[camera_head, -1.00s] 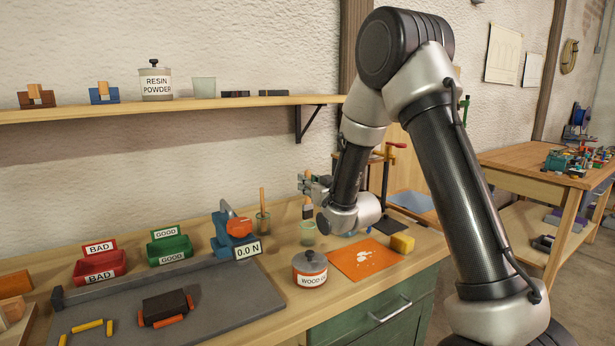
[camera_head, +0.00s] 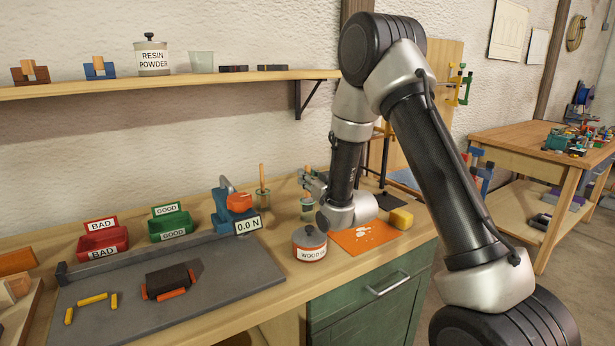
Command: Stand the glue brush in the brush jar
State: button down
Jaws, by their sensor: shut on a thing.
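My gripper (camera_head: 315,185) is shut on the glue brush (camera_head: 307,196), which hangs about upright with its dark lower end down. Below it is a greenish glass jar (camera_head: 307,214), seemingly the brush jar. The brush's lower end is at or inside the jar's mouth; I cannot tell how deep it reaches or whether it touches the bottom. My gripper is above the jar and partly hidden by my wrist.
A second glass jar (camera_head: 263,199) with a wooden handle stands to the left, near a blue force gauge (camera_head: 231,208).

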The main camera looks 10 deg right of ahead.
jog(key=c, duration=1.3)
grip_release()
jog(key=v, duration=0.7)
jog(key=shift+s, duration=0.2)
jog(key=shift+d+r, duration=0.1)
